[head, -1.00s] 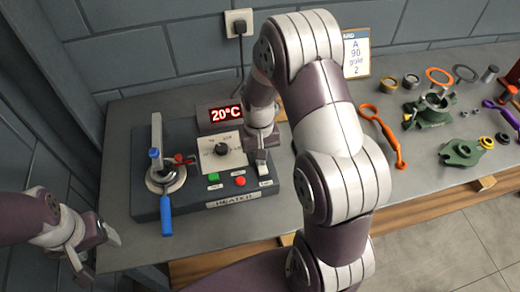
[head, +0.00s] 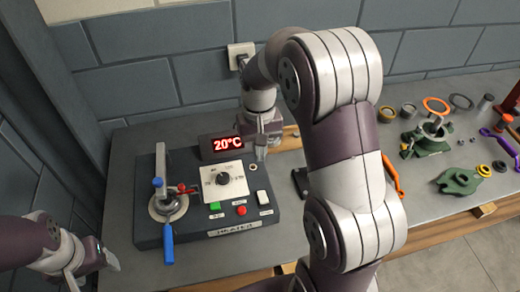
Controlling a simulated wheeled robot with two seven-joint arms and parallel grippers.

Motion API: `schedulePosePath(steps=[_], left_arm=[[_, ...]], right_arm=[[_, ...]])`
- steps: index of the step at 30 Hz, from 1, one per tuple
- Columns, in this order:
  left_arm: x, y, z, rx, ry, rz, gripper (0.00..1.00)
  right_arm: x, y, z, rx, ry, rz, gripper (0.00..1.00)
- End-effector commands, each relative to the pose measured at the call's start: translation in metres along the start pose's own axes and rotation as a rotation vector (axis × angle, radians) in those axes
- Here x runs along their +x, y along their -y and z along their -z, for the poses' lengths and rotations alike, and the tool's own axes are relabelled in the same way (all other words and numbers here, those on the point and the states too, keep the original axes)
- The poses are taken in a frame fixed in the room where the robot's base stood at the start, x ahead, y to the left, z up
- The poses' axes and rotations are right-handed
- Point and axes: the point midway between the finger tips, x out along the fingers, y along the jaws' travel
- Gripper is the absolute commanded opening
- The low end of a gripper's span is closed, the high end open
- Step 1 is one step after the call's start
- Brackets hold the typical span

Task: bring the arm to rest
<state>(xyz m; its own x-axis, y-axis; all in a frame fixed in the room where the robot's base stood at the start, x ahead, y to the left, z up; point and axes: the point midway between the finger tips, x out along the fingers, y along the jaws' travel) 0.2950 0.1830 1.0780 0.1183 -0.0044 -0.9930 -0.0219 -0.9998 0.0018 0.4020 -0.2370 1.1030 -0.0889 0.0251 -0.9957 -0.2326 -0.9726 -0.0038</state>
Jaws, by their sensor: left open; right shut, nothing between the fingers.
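My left gripper (head: 93,270) is at the lower left, open and empty, in front of the table's left end. My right arm crosses the middle of the view from the bottom. My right gripper (head: 261,153) points down beside the right edge of the heater's display, above the back right of the heater (head: 190,228). Its fingers look closed with nothing between them. The heater display (head: 221,144) reads 20°C. A dial (head: 223,179), a green button (head: 215,206) and a red button (head: 240,210) show on the heater's top.
A clamp with a blue handle (head: 168,243) stands on the heater's left side. Green casing parts (head: 460,181), an orange ring (head: 436,105) and an orange tool (head: 392,178) lie on the table to the right. A wall socket (head: 240,55) is behind. My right arm hides the table's middle.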

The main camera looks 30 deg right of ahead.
Motion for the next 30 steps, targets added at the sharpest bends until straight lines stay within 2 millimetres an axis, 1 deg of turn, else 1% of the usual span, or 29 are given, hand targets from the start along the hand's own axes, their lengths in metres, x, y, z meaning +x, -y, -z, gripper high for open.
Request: schedulePosePath(steps=[10, 12, 13, 14, 16, 17, 18, 21, 24, 25, 26, 30], left_arm=[[0.000, 0.000, 0.000, 0.000, 0.000, 0.000, 0.66], [0.000, 0.000, 0.000, 0.000, 0.000, 0.000, 0.66], [0.000, 0.000, 0.000, 0.000, 0.000, 0.000, 0.66], [0.000, 0.000, 0.000, 0.000, 0.000, 0.000, 0.66], [0.000, 0.000, 0.000, 0.000, 0.000, 0.000, 0.66], [0.000, 0.000, 0.000, 0.000, 0.000, 0.000, 0.66], [0.000, 0.000, 0.000, 0.000, 0.000, 0.000, 0.66], [0.000, 0.000, 0.000, 0.000, 0.000, 0.000, 0.66], [0.000, 0.000, 0.000, 0.000, 0.000, 0.000, 0.66], [0.000, 0.000, 0.000, 0.000, 0.000, 0.000, 0.66], [0.000, 0.000, 0.000, 0.000, 0.000, 0.000, 0.66], [0.000, 0.000, 0.000, 0.000, 0.000, 0.000, 0.66]], right_arm=[[0.000, 0.000, 0.000, 0.000, -0.001, 0.000, 0.00], [0.000, 0.000, 0.005, -0.008, -0.027, 0.002, 0.00], [0.005, 0.000, 0.006, -0.015, -0.044, 0.003, 0.00], [0.013, -0.001, 0.001, -0.025, -0.056, 0.002, 0.00], [0.024, 0.002, -0.018, -0.061, -0.098, 0.001, 0.00], [0.028, 0.005, -0.029, -0.084, -0.119, 0.001, 0.00], [0.032, 0.009, -0.044, -0.115, -0.143, 0.000, 0.00], [0.038, 0.016, -0.081, -0.183, -0.187, 0.000, 0.00], [0.041, 0.021, -0.109, -0.229, -0.198, 0.000, 0.00], [0.040, 0.022, -0.114, -0.239, -0.198, 0.000, 0.00], [0.037, 0.025, -0.114, -0.252, -0.209, 0.002, 0.00], [0.037, 0.025, -0.114, -0.252, -0.209, 0.002, 0.00]])
